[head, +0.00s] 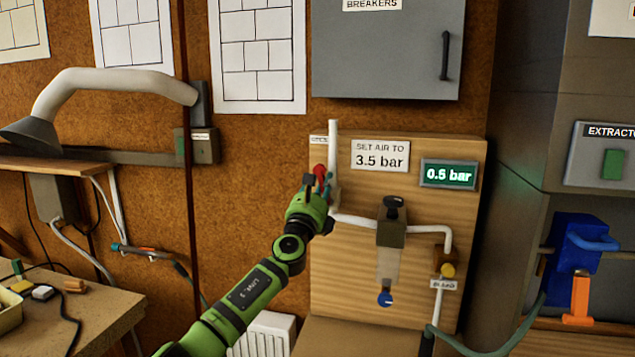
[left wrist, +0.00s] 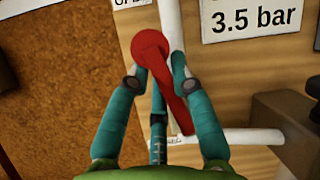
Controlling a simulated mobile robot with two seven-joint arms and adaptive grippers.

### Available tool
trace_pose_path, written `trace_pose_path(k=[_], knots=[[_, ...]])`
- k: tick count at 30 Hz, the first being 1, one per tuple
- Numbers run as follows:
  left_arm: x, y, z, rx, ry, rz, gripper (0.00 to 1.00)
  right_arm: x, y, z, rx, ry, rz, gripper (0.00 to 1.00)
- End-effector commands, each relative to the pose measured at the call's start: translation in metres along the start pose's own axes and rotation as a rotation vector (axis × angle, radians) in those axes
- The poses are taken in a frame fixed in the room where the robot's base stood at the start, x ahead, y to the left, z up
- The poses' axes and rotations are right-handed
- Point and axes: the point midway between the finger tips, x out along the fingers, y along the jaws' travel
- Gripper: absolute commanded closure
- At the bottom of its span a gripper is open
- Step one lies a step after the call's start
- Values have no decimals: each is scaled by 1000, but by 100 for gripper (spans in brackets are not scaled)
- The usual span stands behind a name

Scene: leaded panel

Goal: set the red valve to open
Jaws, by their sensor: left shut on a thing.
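The red valve (head: 320,170) is on the white pipe at the left side of the wooden panel, mostly hidden behind my gripper in the head view. In the left wrist view its round red hub (left wrist: 150,46) and flat red lever show clearly. The lever runs down and slightly right from the hub, close to the line of the white pipe (left wrist: 168,15). My left gripper (head: 318,184) is shut on the red valve, its teal fingers (left wrist: 157,82) on either side of it just below the hub. My right gripper is in neither view.
A grey breaker box (head: 385,50) hangs above. A cluttered bench (head: 95,315) stands at left.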

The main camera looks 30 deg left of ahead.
Motion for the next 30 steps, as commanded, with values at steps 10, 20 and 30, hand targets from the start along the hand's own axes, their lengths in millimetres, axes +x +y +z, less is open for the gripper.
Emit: trace_pose_path(k=[10,20,30], knots=[[1,-2,0,41,8,-16,100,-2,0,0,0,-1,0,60],[1,-2,0,40,8,-16,61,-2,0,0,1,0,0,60],[0,-2,0,39,8,-16,51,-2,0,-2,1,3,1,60]])
